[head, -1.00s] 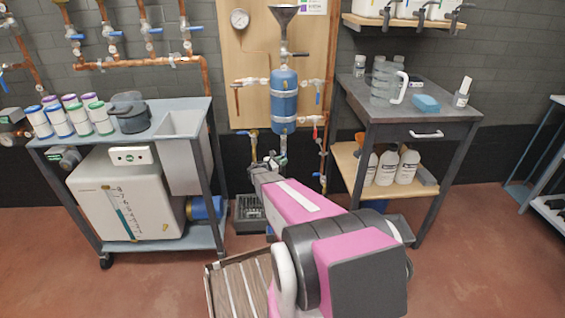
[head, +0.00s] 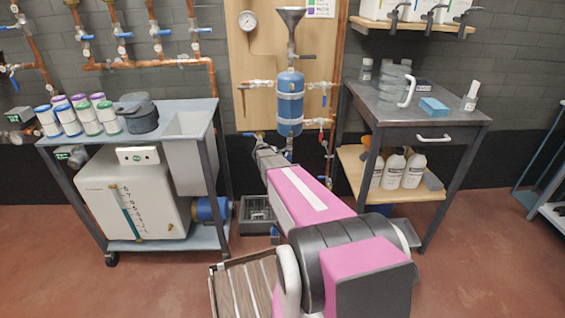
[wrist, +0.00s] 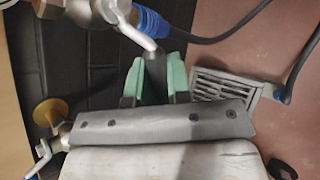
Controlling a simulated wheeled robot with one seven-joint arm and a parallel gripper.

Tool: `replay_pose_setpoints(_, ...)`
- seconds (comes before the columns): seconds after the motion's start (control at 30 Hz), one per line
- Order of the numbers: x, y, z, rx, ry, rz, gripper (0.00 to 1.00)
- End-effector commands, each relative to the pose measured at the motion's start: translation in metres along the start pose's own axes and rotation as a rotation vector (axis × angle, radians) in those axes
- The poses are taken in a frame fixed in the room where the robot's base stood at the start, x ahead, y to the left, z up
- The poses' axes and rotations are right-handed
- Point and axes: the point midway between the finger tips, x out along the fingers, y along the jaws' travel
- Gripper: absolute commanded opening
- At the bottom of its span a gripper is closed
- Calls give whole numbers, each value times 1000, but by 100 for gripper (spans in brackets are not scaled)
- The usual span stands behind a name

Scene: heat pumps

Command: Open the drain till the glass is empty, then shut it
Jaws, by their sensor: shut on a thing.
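The blue vessel (head: 290,105) hangs on a wooden board below a metal funnel (head: 291,18), with valves at its sides and pipework under it. In the wrist view, a bent silver valve lever (wrist: 142,30) comes down from a metal valve with a blue fitting (wrist: 150,22). My gripper (wrist: 155,75) has its green fingers shut on the dark end of this lever. In the head view my pink arm reaches to the pipework below the vessel and hides much of the grip. I cannot tell the level in any glass on the vessel.
A floor grate (wrist: 225,85) lies below with a dark hose beside it. Another valve with a yellow disc (wrist: 48,112) is close to my gripper at left. A trolley with a white tank (head: 133,195) stands left, a grey bench (head: 440,130) right.

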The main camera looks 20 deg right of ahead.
Motion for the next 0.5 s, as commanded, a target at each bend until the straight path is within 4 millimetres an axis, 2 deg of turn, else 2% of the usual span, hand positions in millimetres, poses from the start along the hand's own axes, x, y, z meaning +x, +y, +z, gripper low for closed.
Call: replay_pose_setpoints(0.5,-22,14,10,240,360,-30,0)
